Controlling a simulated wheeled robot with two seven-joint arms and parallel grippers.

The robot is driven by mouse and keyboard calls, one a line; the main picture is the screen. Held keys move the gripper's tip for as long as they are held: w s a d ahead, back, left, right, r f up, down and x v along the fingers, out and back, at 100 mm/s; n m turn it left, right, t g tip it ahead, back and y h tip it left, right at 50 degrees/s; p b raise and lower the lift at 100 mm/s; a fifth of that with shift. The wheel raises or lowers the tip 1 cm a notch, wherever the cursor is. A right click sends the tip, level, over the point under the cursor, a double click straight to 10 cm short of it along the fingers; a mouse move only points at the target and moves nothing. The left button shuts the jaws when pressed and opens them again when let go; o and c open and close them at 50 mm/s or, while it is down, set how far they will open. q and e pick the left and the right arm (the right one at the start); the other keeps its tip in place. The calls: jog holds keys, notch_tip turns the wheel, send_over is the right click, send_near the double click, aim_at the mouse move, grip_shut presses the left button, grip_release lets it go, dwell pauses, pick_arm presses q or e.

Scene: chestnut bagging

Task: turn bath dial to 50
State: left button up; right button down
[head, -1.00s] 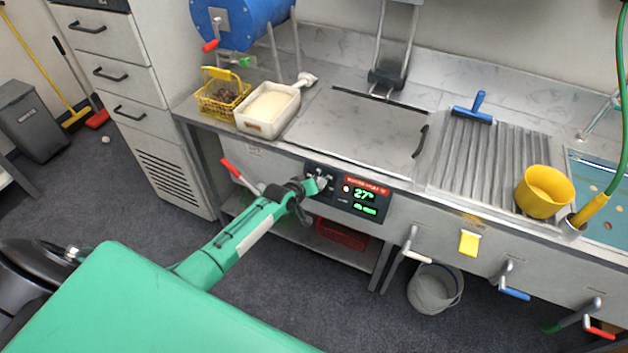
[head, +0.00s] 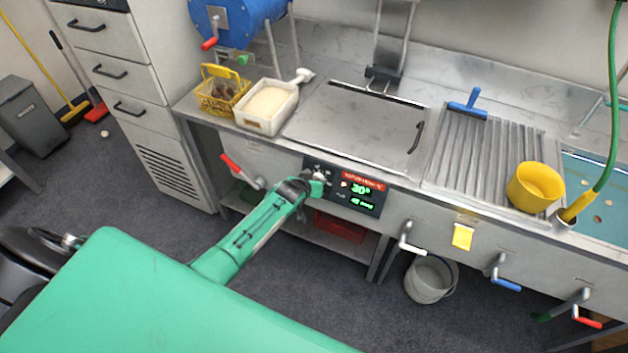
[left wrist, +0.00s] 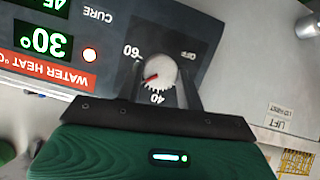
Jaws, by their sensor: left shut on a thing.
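In the head view my left gripper (head: 318,186) reaches the panel on the counter front and partly hides the dial. The green display (head: 361,189) reads 30°, and it also shows upside down in the left wrist view (left wrist: 45,42). My right gripper is not in view.
Above the panel is a flat metal lid (head: 355,125) with a dark handle. A white tub (head: 250,124) and a yellow basket (head: 215,105) stand to its left. A red-handled lever (head: 232,168) sits left of my gripper; a white-handled crank (head: 410,247) sits right of the panel.

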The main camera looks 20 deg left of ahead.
pick_arm(q)
jog(key=shift+f, duration=0.1)
jog(key=o, duration=1)
jog(key=b+v, duration=0.1)
jog(key=v, duration=1.3)
jog(key=shift+f, duration=0.1)
